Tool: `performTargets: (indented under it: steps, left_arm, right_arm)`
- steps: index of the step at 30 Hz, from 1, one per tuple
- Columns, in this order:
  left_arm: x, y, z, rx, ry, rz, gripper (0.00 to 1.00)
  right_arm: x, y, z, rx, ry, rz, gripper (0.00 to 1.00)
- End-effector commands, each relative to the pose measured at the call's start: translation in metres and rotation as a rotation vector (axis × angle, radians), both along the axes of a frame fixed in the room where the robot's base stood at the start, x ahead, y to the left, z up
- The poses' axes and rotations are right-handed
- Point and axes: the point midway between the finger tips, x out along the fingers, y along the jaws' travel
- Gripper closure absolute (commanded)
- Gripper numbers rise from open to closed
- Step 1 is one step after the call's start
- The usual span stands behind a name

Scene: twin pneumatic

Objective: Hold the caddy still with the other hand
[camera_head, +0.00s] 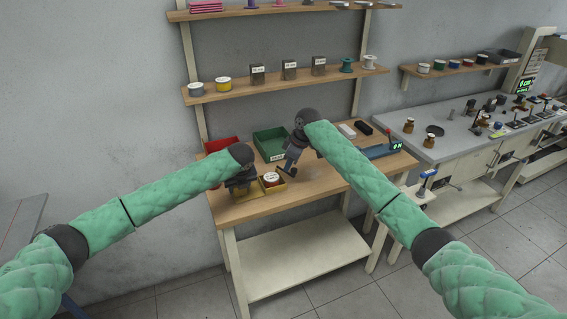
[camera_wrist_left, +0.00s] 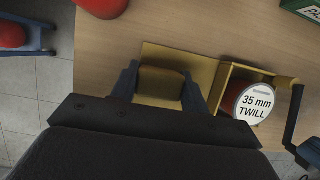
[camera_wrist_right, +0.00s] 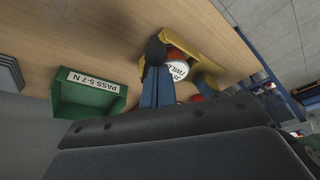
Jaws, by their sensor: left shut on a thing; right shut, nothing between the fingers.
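The caddy (camera_head: 273,188) is a yellow-brown open box on the bench, with a flat plate and block at its left. A roll labelled "35 mm TWILL" (camera_wrist_left: 253,103) sits in it. My left gripper (camera_head: 241,192) is shut on the caddy's yellow-brown block (camera_wrist_left: 161,83), with one blue finger on each side. My right gripper (camera_head: 284,173) is shut and empty beside the box, fingers pointing down. In the right wrist view its fingers (camera_wrist_right: 155,75) overlap the roll's edge, so I cannot tell if they touch.
A green bin (camera_head: 268,143) labelled "PASS 5-7 N" stands behind the caddy, with a red bin (camera_head: 217,146) to its left. Shelves with spools are above. The front right bench top is clear.

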Motion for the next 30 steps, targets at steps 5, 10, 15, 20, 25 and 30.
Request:
performTargets:
  steps: [5, 10, 15, 20, 25, 30]
  left_arm:
    - [0.0, 0.0, 0.0, 0.0, 0.0, 0.0, 0.83]
    - [0.0, 0.0, 0.0, 0.0, 0.0, 0.0, 0.83]
    - [0.0, 0.0, 0.0, 0.0, 0.0, 0.0, 0.83]
    - [0.0, 0.0, 0.0, 0.0, 0.0, 0.001, 0.83]
    - [0.0, 0.001, 0.0, 0.001, -0.001, 0.001, 0.83]
    - [0.0, 0.001, 0.0, 0.001, -0.001, 0.001, 0.83]
  right_arm:
    - [-0.001, -0.001, 0.0, 0.0, 0.0, 0.0, 1.0]
    - [-0.001, -0.001, 0.0, 0.0, 0.0, 0.0, 1.0]
    - [0.009, -0.012, 0.0, 0.0, 0.001, -0.003, 1.0]
    - [0.012, -0.015, 0.0, 0.0, 0.0, 0.0, 1.0]
    - [0.012, -0.015, 0.0, 0.0, 0.0, 0.0, 1.0]
    - [0.01, -0.013, 0.0, 0.0, 0.001, 0.0, 1.0]
